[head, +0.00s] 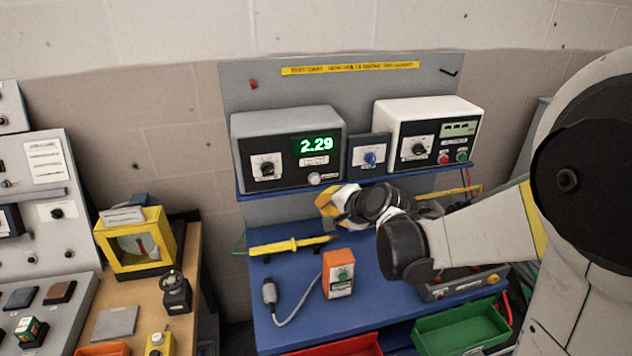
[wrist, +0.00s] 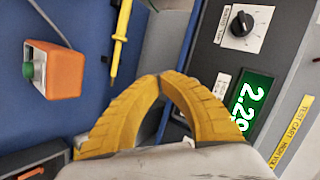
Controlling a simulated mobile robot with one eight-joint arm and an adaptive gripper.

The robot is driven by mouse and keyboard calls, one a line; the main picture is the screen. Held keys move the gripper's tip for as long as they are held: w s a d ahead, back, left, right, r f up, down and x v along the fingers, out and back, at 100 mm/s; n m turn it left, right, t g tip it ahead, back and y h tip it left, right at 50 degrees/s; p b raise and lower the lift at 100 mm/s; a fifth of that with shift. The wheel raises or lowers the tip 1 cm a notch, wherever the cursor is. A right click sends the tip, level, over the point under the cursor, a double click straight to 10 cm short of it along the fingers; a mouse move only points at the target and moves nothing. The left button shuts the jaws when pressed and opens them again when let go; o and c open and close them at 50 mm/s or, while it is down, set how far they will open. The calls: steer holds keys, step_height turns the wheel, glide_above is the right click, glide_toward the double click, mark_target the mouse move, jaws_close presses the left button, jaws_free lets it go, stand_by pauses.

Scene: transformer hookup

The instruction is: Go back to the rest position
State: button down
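My gripper (head: 327,205) hangs over the blue cart shelf, in front of the upper shelf's edge and below the grey meter. In the wrist view its two yellow fingers (wrist: 160,78) curve together and meet at their tips, with nothing visible between them. The arm reaches in from the right of the head view. The grey meter (head: 288,150) reads 2.29 on its green display, which also shows in the wrist view (wrist: 250,102).
A yellow probe (head: 290,246) and an orange box with a green button (head: 338,274) lie on the blue shelf (head: 275,325) near my gripper. A white instrument (head: 428,135) stands on the upper shelf. A green bin (head: 462,328) is at the front. A wooden bench is left.

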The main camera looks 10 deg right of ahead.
stand_by(0.5)
steer(key=s+f+n+g+h+b, duration=0.1)
steer(key=s+n, duration=0.4)
steer(key=s, duration=0.8)
steer(key=s+f+n+g+h+b, duration=0.2)
steer(key=s+n+b, duration=0.3)
steer(key=s, duration=0.8)
steer(key=shift+s+f+n+g+b, duration=0.4)
steer(key=shift+f+n, duration=0.1)
steer(key=shift+n, duration=0.2)
